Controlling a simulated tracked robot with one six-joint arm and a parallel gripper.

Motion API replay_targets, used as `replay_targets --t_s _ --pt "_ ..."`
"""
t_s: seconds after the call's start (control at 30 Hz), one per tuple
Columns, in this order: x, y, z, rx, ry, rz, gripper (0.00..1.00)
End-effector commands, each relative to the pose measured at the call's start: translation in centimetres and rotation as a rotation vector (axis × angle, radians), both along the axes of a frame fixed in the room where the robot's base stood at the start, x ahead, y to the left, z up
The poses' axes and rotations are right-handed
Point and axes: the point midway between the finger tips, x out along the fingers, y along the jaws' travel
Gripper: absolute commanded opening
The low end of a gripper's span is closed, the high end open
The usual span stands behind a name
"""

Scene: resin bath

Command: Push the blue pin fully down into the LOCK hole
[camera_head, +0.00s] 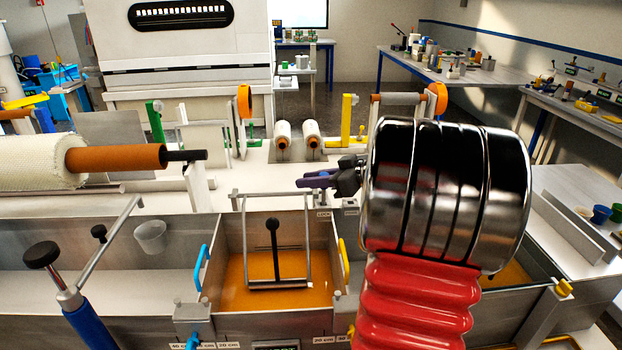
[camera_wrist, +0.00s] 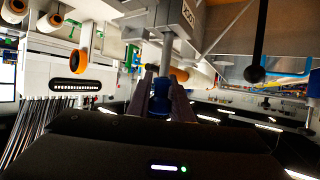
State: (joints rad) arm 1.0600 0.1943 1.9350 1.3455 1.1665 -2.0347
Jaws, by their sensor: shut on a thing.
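In the wrist view, my gripper (camera_wrist: 161,78) has its two dark fingers closed on the blue pin (camera_wrist: 160,103), whose blue body shows between them. A grey metal shaft (camera_wrist: 167,55) shows just beyond the fingertips, in line with the pin. It runs up to a grey block with a small label (camera_wrist: 188,12); I cannot read the label surely as LOCK. In the head view, my gripper (camera_head: 301,182) is beside the bath's back rim, near a small label plate (camera_head: 323,213). The pin cannot be made out there, and I cannot see the hole or how deep the pin sits.
The resin bath (camera_head: 215,255) holds orange resin and a black-knobbed metal frame (camera_head: 277,250). A blue handle (camera_head: 202,265) and a yellow handle (camera_head: 343,262) flank it. A white roll (camera_head: 35,163) is at left. My red and chrome arm covers much of the right side.

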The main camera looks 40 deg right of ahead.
Motion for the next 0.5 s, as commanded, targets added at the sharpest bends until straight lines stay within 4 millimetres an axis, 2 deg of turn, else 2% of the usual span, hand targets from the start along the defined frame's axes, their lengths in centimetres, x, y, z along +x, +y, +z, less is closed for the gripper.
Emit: replay_targets --t_s 0.5 --pt "0.02 -0.01 -0.90 0.000 0.000 0.000 0.00"
